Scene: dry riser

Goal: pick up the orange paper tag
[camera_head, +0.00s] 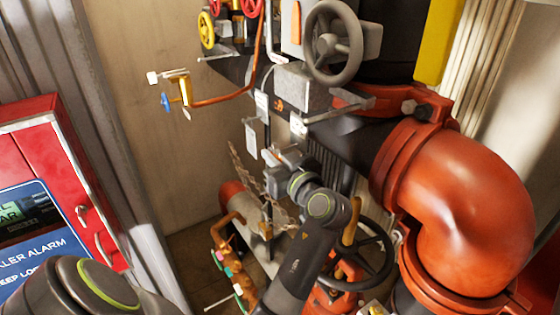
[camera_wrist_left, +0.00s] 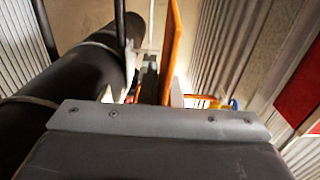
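My left gripper (camera_head: 283,162) is in the middle of the head view, in front of the pipework, below a grey box. In the left wrist view, an orange strip (camera_wrist_left: 173,45) stands nearly edge-on at the fingers (camera_wrist_left: 162,90); it looks like the orange paper tag, though I cannot be sure. The fingers look apart, with the strip's lower end between them and a thin bright gap on its left. In the head view I cannot make out this strip at the gripper. My right gripper is not in view.
A grey handwheel (camera_head: 335,42) and a large red pipe elbow (camera_head: 462,200) stand close by. White tags (camera_head: 252,140) hang left of the gripper. A yellow valve with a blue handle (camera_head: 166,101) sticks out further left. A red alarm cabinet (camera_head: 50,150) is at far left.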

